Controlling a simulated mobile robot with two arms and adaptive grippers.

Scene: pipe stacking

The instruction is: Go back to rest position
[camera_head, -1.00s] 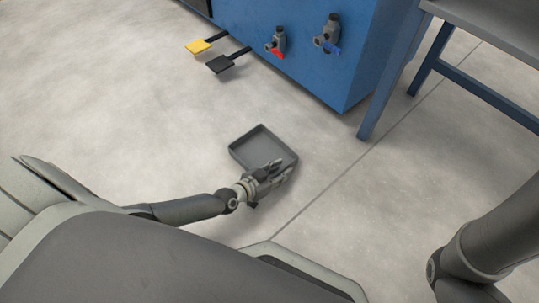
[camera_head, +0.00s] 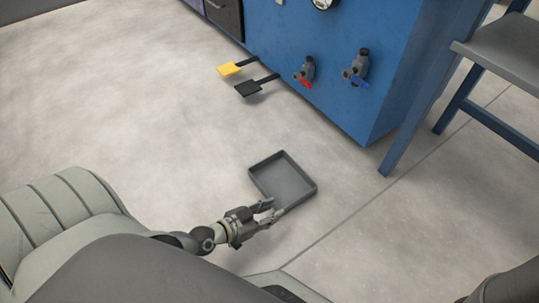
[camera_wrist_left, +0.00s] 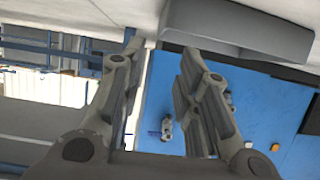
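My left gripper (camera_head: 274,207) is in the lower middle of the head view, at the near edge of a grey tray. Its two fingers are apart with nothing between them. In the left wrist view the open fingers (camera_wrist_left: 160,55) show large, with a gap between them. My right gripper is out of view; only a dark bit of my right arm shows at the bottom right corner of the head view.
The shallow empty tray (camera_head: 285,178) appears to lie on the concrete floor. A blue machine (camera_head: 325,85) with red-handled (camera_head: 306,72) and blue-handled (camera_head: 357,70) valves and yellow (camera_head: 229,70) and black (camera_head: 250,88) pedals stands beyond. A grey-topped table (camera_head: 500,60) is at right. Floor at left is clear.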

